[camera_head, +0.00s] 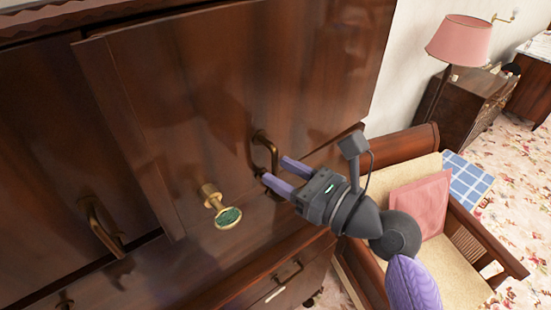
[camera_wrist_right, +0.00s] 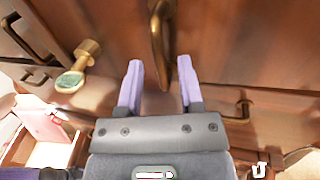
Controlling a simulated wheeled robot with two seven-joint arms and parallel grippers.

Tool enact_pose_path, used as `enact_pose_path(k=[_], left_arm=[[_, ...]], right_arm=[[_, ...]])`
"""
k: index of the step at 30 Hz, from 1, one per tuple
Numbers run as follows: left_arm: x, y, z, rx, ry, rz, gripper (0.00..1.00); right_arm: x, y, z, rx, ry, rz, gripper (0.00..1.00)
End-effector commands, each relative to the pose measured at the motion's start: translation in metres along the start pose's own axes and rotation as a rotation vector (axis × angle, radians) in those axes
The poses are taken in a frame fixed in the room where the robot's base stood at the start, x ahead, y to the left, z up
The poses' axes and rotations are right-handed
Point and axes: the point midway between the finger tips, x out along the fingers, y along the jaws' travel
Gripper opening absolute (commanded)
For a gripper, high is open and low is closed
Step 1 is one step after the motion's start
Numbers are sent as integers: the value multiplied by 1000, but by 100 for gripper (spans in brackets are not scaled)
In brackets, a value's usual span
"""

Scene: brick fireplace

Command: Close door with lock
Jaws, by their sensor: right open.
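The dark brown wooden cabinet door (camera_head: 215,85) fills the middle of the head view. Its left edge stands out in front of the neighbouring left door panel (camera_head: 60,140), so it looks slightly ajar. A brass lock piece with a green oval face (camera_head: 228,217) sticks out near its lower left; it also shows in the wrist view (camera_wrist_right: 70,81). A curved bronze handle (camera_head: 262,143) is on the door. My right gripper (camera_head: 276,172) is open at the handle's lower end. In the wrist view the handle (camera_wrist_right: 160,35) appears between the fingertips; contact is unclear. My left gripper is out of view.
Another bronze handle (camera_head: 103,230) is on the left panel. A drawer with a handle (camera_head: 284,281) lies below the doors. A wooden armchair with a pink cushion (camera_head: 420,205) stands right of the cabinet. A pink lamp (camera_head: 460,40) and dark furniture are farther back, beyond the floral carpet.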

Motion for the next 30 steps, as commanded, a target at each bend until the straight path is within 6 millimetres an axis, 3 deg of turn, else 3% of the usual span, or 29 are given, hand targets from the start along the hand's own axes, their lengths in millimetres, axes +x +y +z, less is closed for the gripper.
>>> enact_pose_path(k=[4, 12, 19, 30], left_arm=[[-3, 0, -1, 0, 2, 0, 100], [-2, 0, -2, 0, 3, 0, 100], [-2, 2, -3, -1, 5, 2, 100], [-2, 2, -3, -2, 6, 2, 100]], right_arm=[[18, 0, 0, 0, -1, -1, 47], [22, 0, -1, 0, 0, -1, 47], [21, 0, -1, 0, 0, -1, 1], [21, 0, -1, 0, 0, -1, 0]])
